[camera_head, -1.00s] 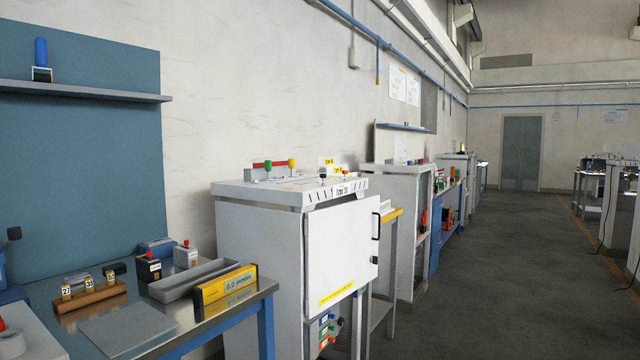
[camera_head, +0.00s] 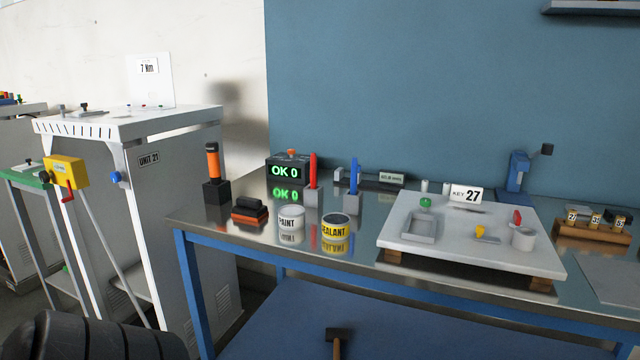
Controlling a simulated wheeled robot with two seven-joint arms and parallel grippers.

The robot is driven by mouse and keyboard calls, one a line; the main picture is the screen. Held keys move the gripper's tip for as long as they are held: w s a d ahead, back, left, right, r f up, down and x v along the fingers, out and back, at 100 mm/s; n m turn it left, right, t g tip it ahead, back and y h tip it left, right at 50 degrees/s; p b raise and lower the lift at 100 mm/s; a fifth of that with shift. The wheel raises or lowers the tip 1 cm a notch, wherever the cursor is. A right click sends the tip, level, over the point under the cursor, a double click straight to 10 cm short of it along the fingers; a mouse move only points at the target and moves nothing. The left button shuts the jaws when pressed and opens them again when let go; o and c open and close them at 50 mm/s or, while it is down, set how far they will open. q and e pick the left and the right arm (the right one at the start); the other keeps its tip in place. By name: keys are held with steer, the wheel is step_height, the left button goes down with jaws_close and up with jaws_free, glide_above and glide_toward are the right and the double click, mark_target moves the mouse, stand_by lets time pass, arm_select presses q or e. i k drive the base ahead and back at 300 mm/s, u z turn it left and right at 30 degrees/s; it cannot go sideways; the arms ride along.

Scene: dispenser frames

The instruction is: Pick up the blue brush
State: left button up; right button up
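A blue upright handle (camera_head: 354,174), which looks like the blue brush, stands in a small grey holder (camera_head: 354,203) on the metal workbench (camera_head: 374,230). A similar red handle (camera_head: 313,170) stands in its own holder to the left. The lower end of the blue one is hidden in its holder. A dark ribbed part at the lower left appears to be one of my arm links. Neither of my grippers shows in the view.
A paint can (camera_head: 291,222) and a sealant can (camera_head: 335,231) stand in front of the holders. An OK display box (camera_head: 289,170) is behind left, and a white raised board (camera_head: 480,250) with small parts is to the right. A grey cabinet (camera_head: 150,200) stands left.

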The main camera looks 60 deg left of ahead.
mark_target(354, 165)
steer(key=u, duration=2)
steer(key=k, duration=0.15)
steer(key=z, duration=0.7)
